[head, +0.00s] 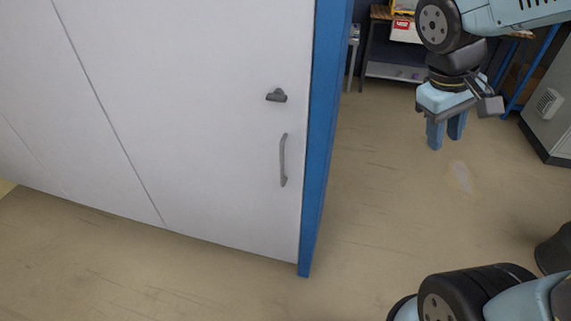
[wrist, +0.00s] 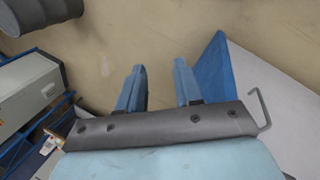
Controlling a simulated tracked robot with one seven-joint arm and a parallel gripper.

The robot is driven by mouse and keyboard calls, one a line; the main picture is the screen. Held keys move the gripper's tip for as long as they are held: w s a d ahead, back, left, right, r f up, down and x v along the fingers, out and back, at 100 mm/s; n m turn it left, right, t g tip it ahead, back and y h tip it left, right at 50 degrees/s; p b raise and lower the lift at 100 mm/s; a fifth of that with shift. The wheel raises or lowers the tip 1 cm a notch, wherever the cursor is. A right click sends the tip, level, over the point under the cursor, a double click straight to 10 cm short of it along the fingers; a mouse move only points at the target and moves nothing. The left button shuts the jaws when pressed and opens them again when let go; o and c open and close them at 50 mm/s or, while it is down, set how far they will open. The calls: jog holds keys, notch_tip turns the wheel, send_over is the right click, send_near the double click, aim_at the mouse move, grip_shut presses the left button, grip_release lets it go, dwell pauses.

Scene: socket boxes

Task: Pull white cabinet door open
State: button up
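The white cabinet door (head: 210,110) fills the left of the head view and stands shut in a blue frame (head: 323,130). A grey bar handle (head: 283,160) is mounted upright near its right edge, with a dark latch knob (head: 276,96) above it. My gripper (head: 446,142) hangs in the air to the right of the door, fingers down, apart and empty. In the wrist view the two blue fingers (wrist: 160,82) are spread over bare floor. The door (wrist: 285,110) and its handle (wrist: 261,108) show at the right there, clear of the fingers.
A grey cabinet (head: 550,115) stands at the right; it also shows in the wrist view (wrist: 28,92). A workbench with a lower shelf (head: 395,72) stands at the back. A dark round bin (head: 555,248) is at the right edge. The floor (head: 390,210) beside the door is clear.

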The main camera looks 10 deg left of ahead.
jog(key=w+a+f+n+h, duration=0.5)
jog(key=a+f+n+h, duration=0.1)
jog(key=a+n, duration=0.1)
jog(key=n+t+y, duration=0.4)
jog(key=n+t, duration=1.2)
jog(key=n, duration=0.4)
send_near(281, 166)
jog(key=x, duration=1)
jog(key=shift+w+d, duration=0.1)
jog(key=shift+w, duration=0.2)
grip_shut()
